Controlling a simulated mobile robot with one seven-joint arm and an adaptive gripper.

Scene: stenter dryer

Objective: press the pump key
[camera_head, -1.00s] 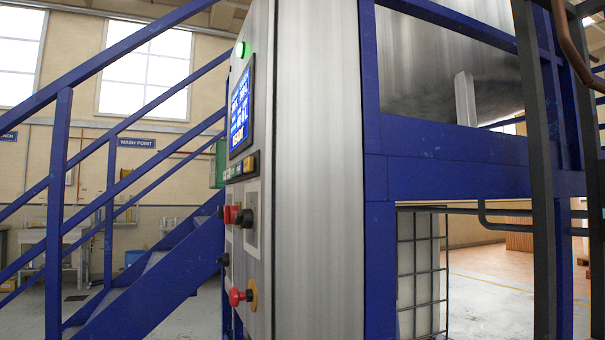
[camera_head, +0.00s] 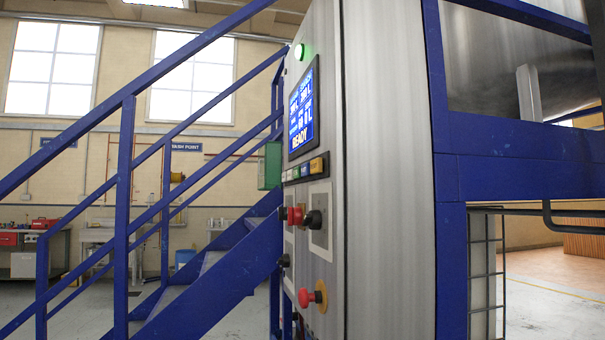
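A tall steel control cabinet (camera_head: 385,200) stands right of centre, its panel face turned to the left and seen at a slant. A row of small coloured keys (camera_head: 305,170) sits under the blue screen (camera_head: 302,110), which reads READY. The pump key is presumably among them, but the key labels are too small to read. Below are red and black knobs (camera_head: 295,216) and a red mushroom button (camera_head: 306,297) on a yellow base. A green lamp (camera_head: 299,51) is lit at the top. My gripper is not in view.
A blue stair with handrails (camera_head: 125,200) stands close on the left of the panel. A blue frame (camera_head: 500,177) adjoins the cabinet on the right, with a caged white container (camera_head: 482,270) below. Open floor (camera_head: 70,320) shows beyond the stair.

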